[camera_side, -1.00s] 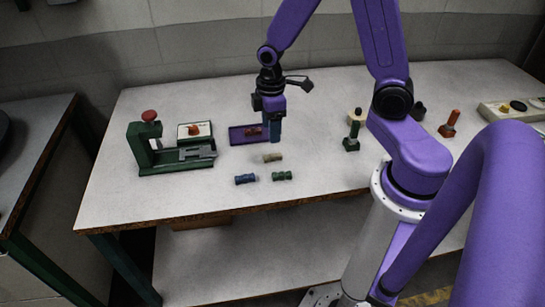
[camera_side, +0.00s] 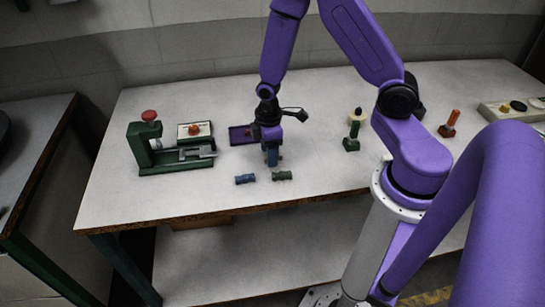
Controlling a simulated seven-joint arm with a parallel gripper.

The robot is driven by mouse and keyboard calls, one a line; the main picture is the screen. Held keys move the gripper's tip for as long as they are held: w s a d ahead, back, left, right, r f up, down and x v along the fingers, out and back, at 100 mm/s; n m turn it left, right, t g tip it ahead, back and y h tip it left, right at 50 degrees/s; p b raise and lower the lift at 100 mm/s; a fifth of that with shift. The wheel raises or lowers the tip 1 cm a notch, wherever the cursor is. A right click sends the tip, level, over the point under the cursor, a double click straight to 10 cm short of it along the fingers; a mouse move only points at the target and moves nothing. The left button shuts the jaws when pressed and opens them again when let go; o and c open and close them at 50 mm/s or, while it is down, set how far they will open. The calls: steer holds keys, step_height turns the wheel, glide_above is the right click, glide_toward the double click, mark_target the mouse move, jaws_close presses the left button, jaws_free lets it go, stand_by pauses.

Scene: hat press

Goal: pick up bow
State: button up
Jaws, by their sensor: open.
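Small bow-shaped pieces lie on the white table. A blue one (camera_side: 245,179) and a green one (camera_side: 282,175) lie side by side in front of my gripper. My gripper (camera_side: 271,160) points down and is open, low over the spot where a tan piece lay. The tan piece is mostly hidden behind the fingers, so I cannot tell whether they touch it. A purple tray (camera_side: 237,138) stands just behind and left of my gripper, partly covered by it. Something reddish shows in the tray, mostly hidden.
A green press (camera_side: 150,150) with a red knob stands on the left, beside a white box (camera_side: 195,131) with an orange knob. A dark green stand (camera_side: 351,138) and an orange-handled tool (camera_side: 450,124) are on the right. The table's front is clear.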

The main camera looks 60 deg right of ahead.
steer(key=shift+f, duration=0.25)
jaws_close()
steer(key=shift+r, duration=0.1)
